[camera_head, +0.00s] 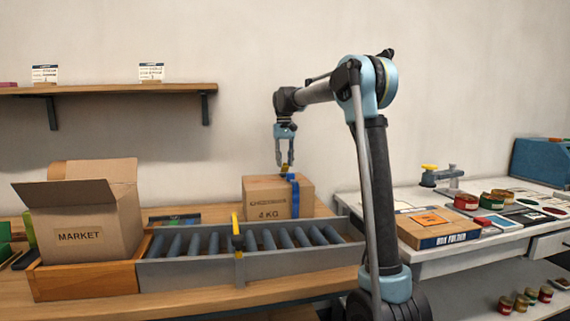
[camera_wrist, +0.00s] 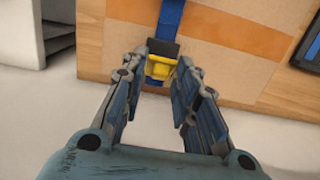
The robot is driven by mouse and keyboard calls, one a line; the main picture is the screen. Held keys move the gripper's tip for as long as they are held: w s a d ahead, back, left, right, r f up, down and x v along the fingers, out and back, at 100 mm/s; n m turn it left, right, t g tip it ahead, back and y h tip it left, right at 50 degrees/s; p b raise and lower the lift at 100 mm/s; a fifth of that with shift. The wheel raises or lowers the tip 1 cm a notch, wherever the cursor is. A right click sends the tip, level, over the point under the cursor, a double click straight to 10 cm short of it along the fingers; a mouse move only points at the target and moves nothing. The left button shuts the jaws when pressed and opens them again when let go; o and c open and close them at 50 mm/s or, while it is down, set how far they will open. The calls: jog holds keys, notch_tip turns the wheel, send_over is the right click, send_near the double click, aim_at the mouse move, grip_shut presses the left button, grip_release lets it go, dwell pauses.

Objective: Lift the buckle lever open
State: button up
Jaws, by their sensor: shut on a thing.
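The buckle lever (camera_wrist: 158,69) is yellow and sits below a dark buckle body (camera_wrist: 162,47) on the strap (camera_wrist: 169,18) in the wrist view. In the head view the lever is a tiny yellow spot at the top of the box. My gripper (camera_head: 285,167) points down at it from above. In the wrist view my gripper (camera_wrist: 157,75) has its fingertips on either side of the lever, shut on it. The lever's exact angle is hard to tell.
An open MARKET carton (camera_head: 95,217) stands at left. A white side table (camera_head: 480,243) with tins and a flat box is at right.

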jog(key=shift+w+a+g+h, duration=0.15)
jog(key=shift+w+g+h, duration=0.15)
jog(key=shift+w+g, duration=0.45)
jog(key=shift+s+r, duration=0.1)
jog(key=shift+s, duration=0.1)
jog(key=o, duration=0.8)
jog(key=shift+w+v, duration=0.2)
jog(key=shift+v, duration=3.5)
